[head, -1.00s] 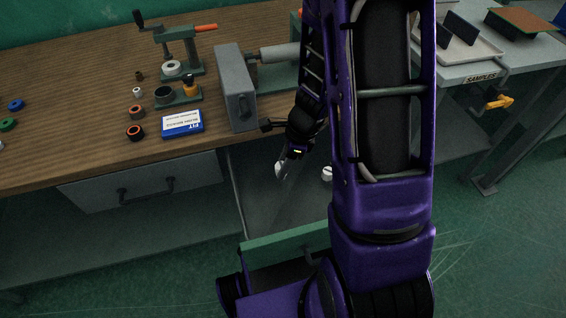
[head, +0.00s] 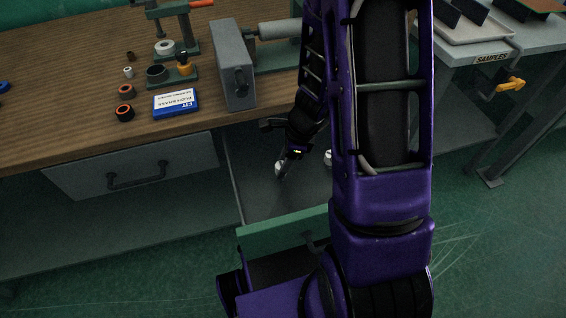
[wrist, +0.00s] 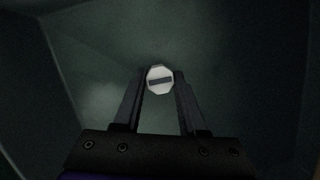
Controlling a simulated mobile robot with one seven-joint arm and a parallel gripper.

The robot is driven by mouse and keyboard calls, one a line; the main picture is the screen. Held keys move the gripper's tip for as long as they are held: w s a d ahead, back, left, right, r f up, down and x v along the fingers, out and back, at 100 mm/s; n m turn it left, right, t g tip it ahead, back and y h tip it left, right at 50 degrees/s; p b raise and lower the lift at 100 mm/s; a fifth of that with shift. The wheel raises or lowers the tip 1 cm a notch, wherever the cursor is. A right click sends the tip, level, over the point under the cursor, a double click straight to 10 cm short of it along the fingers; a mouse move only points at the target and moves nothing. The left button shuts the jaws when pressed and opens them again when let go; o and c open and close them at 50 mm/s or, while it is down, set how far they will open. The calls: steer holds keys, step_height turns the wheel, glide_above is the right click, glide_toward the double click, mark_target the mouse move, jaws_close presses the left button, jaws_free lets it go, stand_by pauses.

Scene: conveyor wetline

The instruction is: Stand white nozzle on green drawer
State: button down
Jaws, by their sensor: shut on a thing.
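The white nozzle (wrist: 160,79) sits between my two fingertips in the wrist view, its octagonal end with a dark slot facing the camera. My gripper (wrist: 161,92) is shut on it. In the head view my gripper (head: 282,167) points down over the open green drawer (head: 270,238), with a small white piece at its tip. The drawer's green front faces the robot and its grey inside shows behind. I cannot tell whether the nozzle touches the drawer floor. My arm hides the drawer's right part.
Another small white thing (head: 328,157) shows beside my arm, partly hidden. The wooden bench (head: 60,120) holds a grey vise-like block (head: 232,65), a blue and white box (head: 177,102) and several rings. A side table with a tray (head: 470,30) stands at the right.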

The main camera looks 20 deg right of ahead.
steer(key=shift+f, duration=0.3)
steer(key=c, duration=0.8)
jaws_free()
steer(key=shift+r, duration=0.15)
steer(key=shift+r+p, duration=1.4)
steer(key=shift+p, duration=0.05)
steer(key=o, duration=0.6)
